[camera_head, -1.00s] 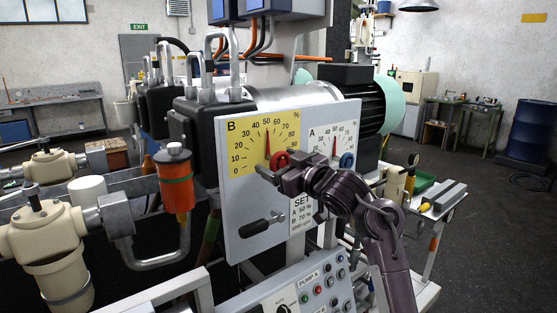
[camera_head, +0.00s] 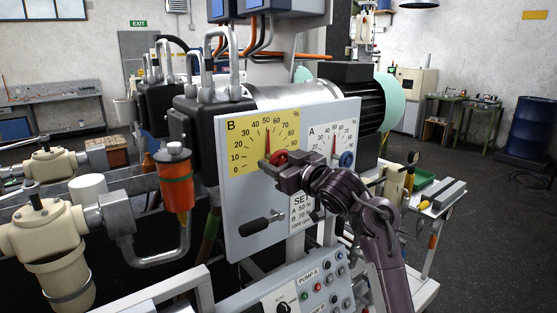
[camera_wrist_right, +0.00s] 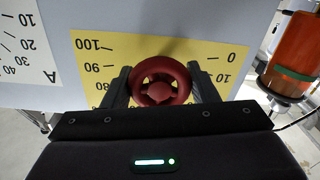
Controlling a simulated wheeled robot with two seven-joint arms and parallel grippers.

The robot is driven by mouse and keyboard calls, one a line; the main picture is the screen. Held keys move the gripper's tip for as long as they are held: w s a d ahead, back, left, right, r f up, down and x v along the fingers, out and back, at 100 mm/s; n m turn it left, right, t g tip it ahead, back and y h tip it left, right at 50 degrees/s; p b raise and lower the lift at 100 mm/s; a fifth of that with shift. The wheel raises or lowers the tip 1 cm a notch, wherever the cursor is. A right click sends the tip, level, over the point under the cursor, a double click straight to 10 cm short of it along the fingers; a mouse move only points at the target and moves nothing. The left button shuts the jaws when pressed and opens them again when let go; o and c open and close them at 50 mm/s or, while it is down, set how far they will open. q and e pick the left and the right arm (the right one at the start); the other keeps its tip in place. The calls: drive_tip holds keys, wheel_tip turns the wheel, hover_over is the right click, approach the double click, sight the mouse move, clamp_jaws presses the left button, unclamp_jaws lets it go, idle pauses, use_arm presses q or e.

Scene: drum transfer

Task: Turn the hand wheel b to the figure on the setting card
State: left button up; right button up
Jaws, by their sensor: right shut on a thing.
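The red hand wheel b (camera_head: 280,157) sits below the yellow B scale (camera_head: 248,152) on the grey panel. The red B pointer (camera_head: 268,141) stands at about 50. My right gripper (camera_head: 272,164) is at the wheel. In the right wrist view its fingers (camera_wrist_right: 162,88) stand one on each side of the red wheel (camera_wrist_right: 158,97) and are shut on it. The setting card (camera_head: 301,212) is partly hidden by my right arm; it reads A 50 %, B 70 %. My left gripper is not in view.
The white A scale (camera_head: 325,138) with its blue wheel (camera_head: 346,159) is close to the right of my gripper. A black-handled lever (camera_head: 258,225) sticks out below. An orange cylinder (camera_head: 177,185) stands to the left. Pump buttons (camera_head: 318,288) are below.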

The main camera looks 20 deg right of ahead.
drive_tip(key=m+p, duration=0.1)
drive_tip(key=p, duration=0.1)
drive_tip(key=m+p, duration=0.3)
drive_tip(key=p, duration=0.1)
drive_tip(key=shift+r+m, duration=0.25)
drive_tip(key=shift+m, duration=0.15)
drive_tip(key=shift+f+m+p, duration=0.2)
drive_tip(key=shift+m+p, duration=1.1)
drive_tip(key=shift+p, duration=0.15)
drive_tip(key=o, duration=1)
